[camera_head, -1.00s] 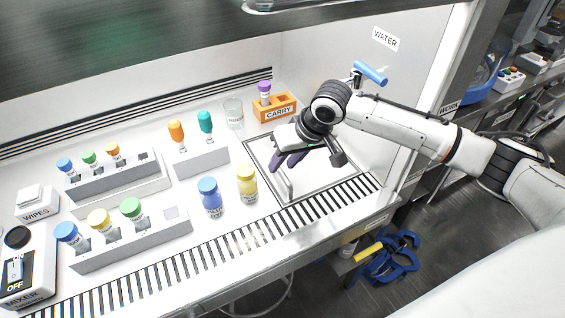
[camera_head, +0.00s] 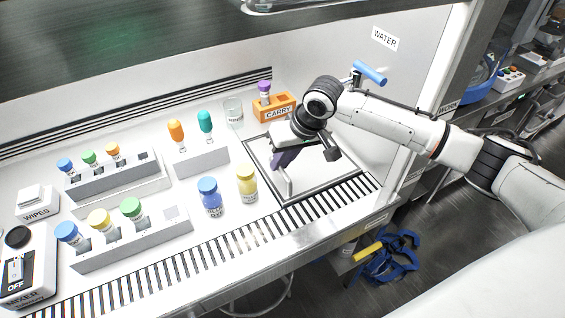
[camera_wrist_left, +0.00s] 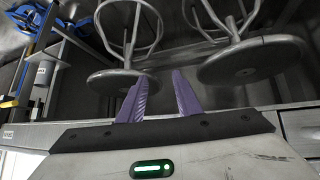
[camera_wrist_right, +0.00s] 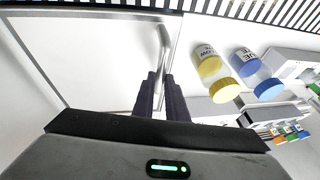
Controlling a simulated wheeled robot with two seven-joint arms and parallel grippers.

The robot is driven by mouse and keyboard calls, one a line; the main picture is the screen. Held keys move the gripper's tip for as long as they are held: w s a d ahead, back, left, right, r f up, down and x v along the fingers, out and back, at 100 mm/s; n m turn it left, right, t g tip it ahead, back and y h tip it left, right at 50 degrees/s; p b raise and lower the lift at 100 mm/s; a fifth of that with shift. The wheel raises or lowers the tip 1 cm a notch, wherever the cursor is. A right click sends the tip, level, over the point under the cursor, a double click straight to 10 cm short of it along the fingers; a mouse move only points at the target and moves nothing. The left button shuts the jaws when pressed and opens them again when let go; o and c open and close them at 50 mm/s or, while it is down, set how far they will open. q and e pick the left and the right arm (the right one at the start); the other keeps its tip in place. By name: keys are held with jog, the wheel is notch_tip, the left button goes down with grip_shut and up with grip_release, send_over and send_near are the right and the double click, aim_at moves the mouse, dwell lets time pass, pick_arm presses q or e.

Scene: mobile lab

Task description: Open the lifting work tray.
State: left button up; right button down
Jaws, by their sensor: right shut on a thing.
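The lifting work tray (camera_head: 318,182) is a pale square panel with a dark outline, set in the bench at the right. A pale upright handle (camera_head: 286,187) stands at its left side; in the right wrist view the handle (camera_wrist_right: 164,42) runs up from between the fingers. My right gripper (camera_head: 281,163) reaches down over the tray, its purple fingers (camera_wrist_right: 161,88) shut on the handle. The panel looks flat; I cannot tell if it is slightly raised. My left gripper (camera_wrist_left: 158,85) is open and empty, seen only in its wrist view, over the floor by the stools.
A blue-capped bottle (camera_head: 210,198) and a yellow-capped bottle (camera_head: 247,186) stand close left of the tray. An orange CARRY holder (camera_head: 274,107) and a glass beaker (camera_head: 233,112) stand behind it. A slotted grille (camera_head: 240,240) runs along the front edge. Racks of vials stand farther left.

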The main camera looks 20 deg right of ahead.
jog(key=w+r+g, duration=0.1)
jog(key=r, duration=0.1)
jog(key=w+r+g, duration=0.2)
jog(key=w+r, duration=0.1)
jog(key=shift+r, duration=0.3)
jog(key=shift+w+r+g, duration=0.95)
jog(key=shift+r+g, duration=0.05)
jog(key=shift+r, duration=0.1)
jog(key=shift+s+f, duration=0.1)
jog(key=c, duration=1.8)
grip_release()
jog(key=shift+o, duration=0.2)
jog(key=shift+a, duration=0.1)
jog(key=v, duration=1)
jog(key=shift+c, duration=0.4)
